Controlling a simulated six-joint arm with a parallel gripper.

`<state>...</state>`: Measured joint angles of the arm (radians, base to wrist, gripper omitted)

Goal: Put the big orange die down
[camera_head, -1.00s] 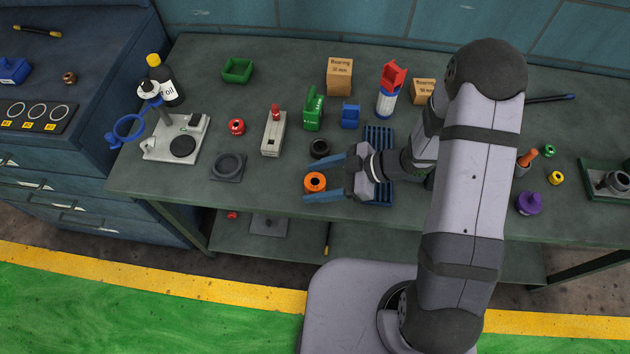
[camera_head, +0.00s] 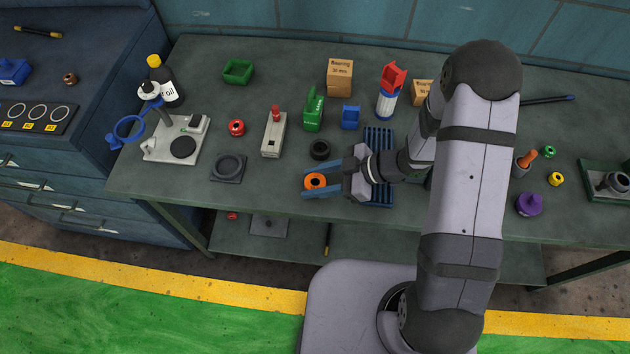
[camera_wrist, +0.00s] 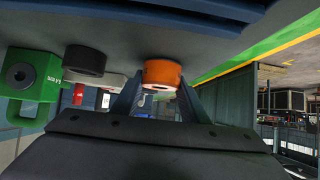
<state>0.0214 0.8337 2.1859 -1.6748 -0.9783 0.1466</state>
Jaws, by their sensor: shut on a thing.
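The big orange die (camera_head: 315,181) is a short orange ring with a dark hole, near the front edge of the workbench in the head view. My gripper (camera_head: 318,184) is shut on it, with one blue finger on each side. In the wrist view the orange die (camera_wrist: 162,73) sits between the fingertips (camera_wrist: 158,92). Its flat face lies against or very close to the bench top; I cannot tell whether they touch.
A black ring (camera_head: 319,149) stands just behind the die. A blue ribbed tray (camera_head: 380,138) lies under my wrist. A grey square plate with a ring (camera_head: 228,167) lies to the left, with bare bench between. The bench's front edge is close.

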